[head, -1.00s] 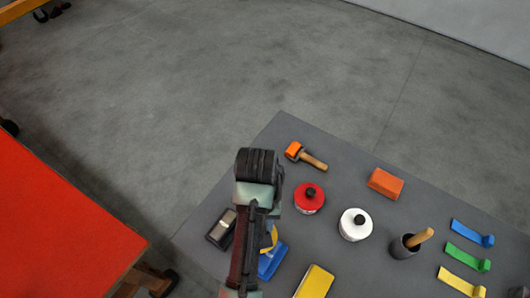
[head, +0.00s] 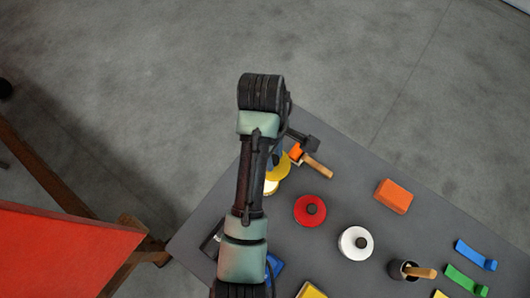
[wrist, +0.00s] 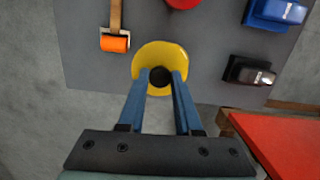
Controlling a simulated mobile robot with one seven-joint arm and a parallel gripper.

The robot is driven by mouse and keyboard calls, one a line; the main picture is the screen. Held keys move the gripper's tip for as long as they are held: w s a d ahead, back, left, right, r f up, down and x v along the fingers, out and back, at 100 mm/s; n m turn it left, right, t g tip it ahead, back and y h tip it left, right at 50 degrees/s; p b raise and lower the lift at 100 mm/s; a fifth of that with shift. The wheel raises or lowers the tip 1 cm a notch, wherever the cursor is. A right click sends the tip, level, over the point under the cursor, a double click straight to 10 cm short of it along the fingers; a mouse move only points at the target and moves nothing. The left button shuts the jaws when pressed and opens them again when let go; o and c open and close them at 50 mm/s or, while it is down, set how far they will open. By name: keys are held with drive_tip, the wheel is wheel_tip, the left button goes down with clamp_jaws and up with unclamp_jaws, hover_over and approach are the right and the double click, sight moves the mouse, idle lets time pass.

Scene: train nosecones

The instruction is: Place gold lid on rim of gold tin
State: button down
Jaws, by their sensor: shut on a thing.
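My gripper (wrist: 160,76) is shut on the black knob of the gold lid (wrist: 148,57) in the wrist view. The lid is a round yellow disc, seen from its knob side between and beyond the blue fingers. A pale yellow round piece (head: 271,187), apparently the gold tin, shows just below the lid, mostly covered by the lid and arm. The wrist view shows no clear part of the tin. I cannot tell whether the lid touches its rim.
An orange roller (head: 318,167) lies close to the lid. A red-topped tin (head: 309,210) and a white-topped tin (head: 355,242) stand to the right. A dark box (wrist: 247,70) and a blue box (wrist: 275,12) sit nearby. A red-topped table (head: 60,255) stands at left.

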drive_tip(key=n, duration=0.1)
drive_tip(key=r+n, duration=0.1)
drive_tip(key=n, duration=0.1)
drive_tip(key=shift+s+d+p, duration=0.1)
drive_tip(key=shift+s+p, duration=0.1)
drive_tip(key=shift+p, duration=0.15)
drive_tip(key=n, duration=0.1)
drive_tip(key=n+p, duration=0.1)
drive_tip(key=n, duration=0.1)
drive_tip(key=a+r+n, duration=0.1)
drive_tip(key=shift+s+r+n+t, duration=0.1)
drive_tip(key=shift+s+n+t, duration=0.3)
drive_tip(key=shift+s+a+r+n+p, duration=0.15)
drive_tip(key=shift+a+n+p, duration=0.1)
drive_tip(key=shift+n, duration=0.35)
drive_tip(key=shift+s+a+r+n+p, duration=0.1)
drive_tip(key=shift+a+n, duration=0.1)
drive_tip(key=shift+n, duration=0.4)
drive_tip(key=shift+a+f+n, duration=0.1)
drive_tip(key=shift+f+n, duration=0.05)
drive_tip(key=shift+n, duration=0.15)
drive_tip(key=shift+t, duration=0.3)
wheel_tip(320, 180, down, 10)
drive_tip(key=shift+r+p, duration=0.1)
drive_tip(key=shift+p, duration=0.55)
drive_tip(key=shift+f, duration=0.2)
drive_tip(key=c, duration=0.6)
unclamp_jaws()
